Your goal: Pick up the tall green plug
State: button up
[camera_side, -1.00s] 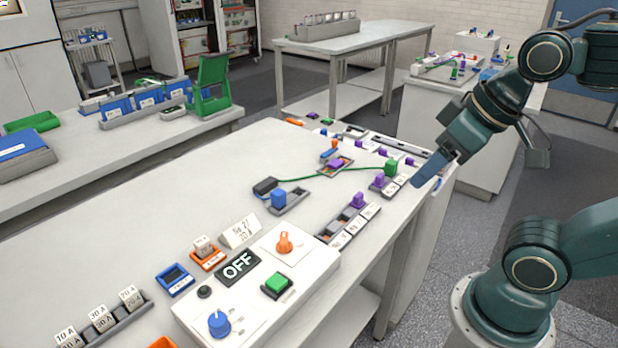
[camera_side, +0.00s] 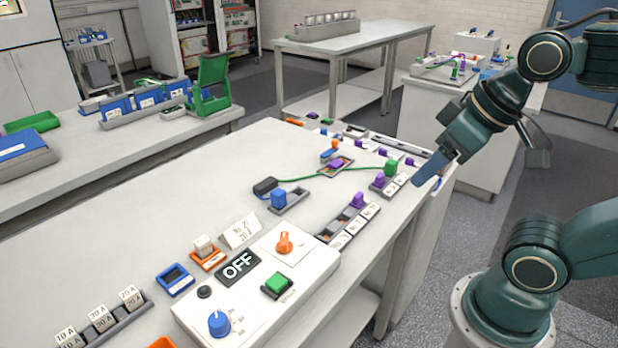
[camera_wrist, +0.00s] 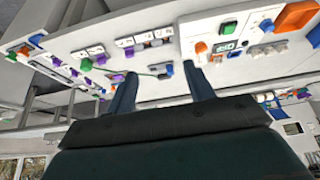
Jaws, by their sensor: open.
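The tall green plug (camera_side: 391,167) stands upright at the right part of the bench, with a green cable running left from it to a dark block. In the wrist view a small green plug (camera_wrist: 131,52) shows at the row of sockets; I take it to be the same one. My gripper (camera_side: 424,178) hangs to the right of the plug, near the bench's right edge, apart from it. Its two blue fingers (camera_wrist: 160,95) are spread, with nothing held between them in the wrist view.
Purple plugs (camera_side: 358,200) and white-labelled sockets stand close around the green plug. A blue plug (camera_side: 278,197) sits in a grey holder to the left. A control box (camera_side: 318,262) with knobs stands at the front. The bench's left middle (camera_side: 190,200) is clear.

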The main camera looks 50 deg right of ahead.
jog(key=m+g, duration=0.6)
jog(key=m, duration=1.2)
send_over(392, 161)
notch_tip(392, 161, down, 7)
jog(key=shift+f, duration=4.5)
jog(key=shift+a, duration=0.1)
